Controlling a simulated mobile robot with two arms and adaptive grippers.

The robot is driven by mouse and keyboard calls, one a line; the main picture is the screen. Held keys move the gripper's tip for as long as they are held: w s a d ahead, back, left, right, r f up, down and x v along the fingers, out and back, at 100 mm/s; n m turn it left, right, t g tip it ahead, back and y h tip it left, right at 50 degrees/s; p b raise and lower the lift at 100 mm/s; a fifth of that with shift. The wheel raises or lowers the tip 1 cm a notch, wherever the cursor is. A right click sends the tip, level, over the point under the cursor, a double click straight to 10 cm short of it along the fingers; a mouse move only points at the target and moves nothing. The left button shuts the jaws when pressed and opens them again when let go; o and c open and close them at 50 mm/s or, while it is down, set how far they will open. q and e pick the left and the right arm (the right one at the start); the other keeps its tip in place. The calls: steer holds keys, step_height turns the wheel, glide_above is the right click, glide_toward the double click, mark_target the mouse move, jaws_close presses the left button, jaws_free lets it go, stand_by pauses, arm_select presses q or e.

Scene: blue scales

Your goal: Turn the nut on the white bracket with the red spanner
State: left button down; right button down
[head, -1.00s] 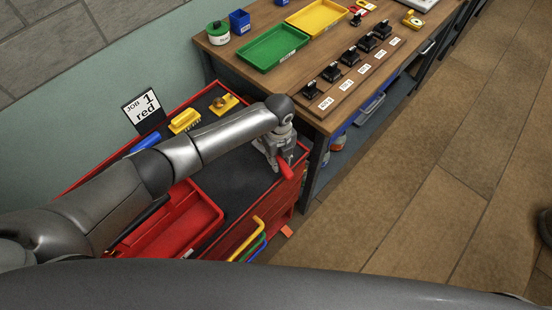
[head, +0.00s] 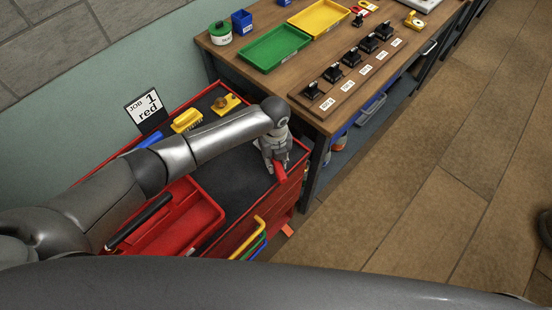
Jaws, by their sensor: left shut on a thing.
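My left gripper (head: 273,158) is at the right end of the tool cart's dark top. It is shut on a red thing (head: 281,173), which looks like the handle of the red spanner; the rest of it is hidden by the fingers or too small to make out. I cannot pick out a white bracket or its nut. Several black fixtures (head: 351,57) with white labels stand in a row on a wooden board on the bench. My right gripper is not in view.
The wooden bench (head: 300,85) carries a green tray (head: 273,48) and a yellow tray (head: 319,17).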

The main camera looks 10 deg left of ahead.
arm_select(q)
steer(key=shift+r, duration=0.15)
steer(key=shift+r+p, duration=1.4)
steer(key=shift+r, duration=1.5)
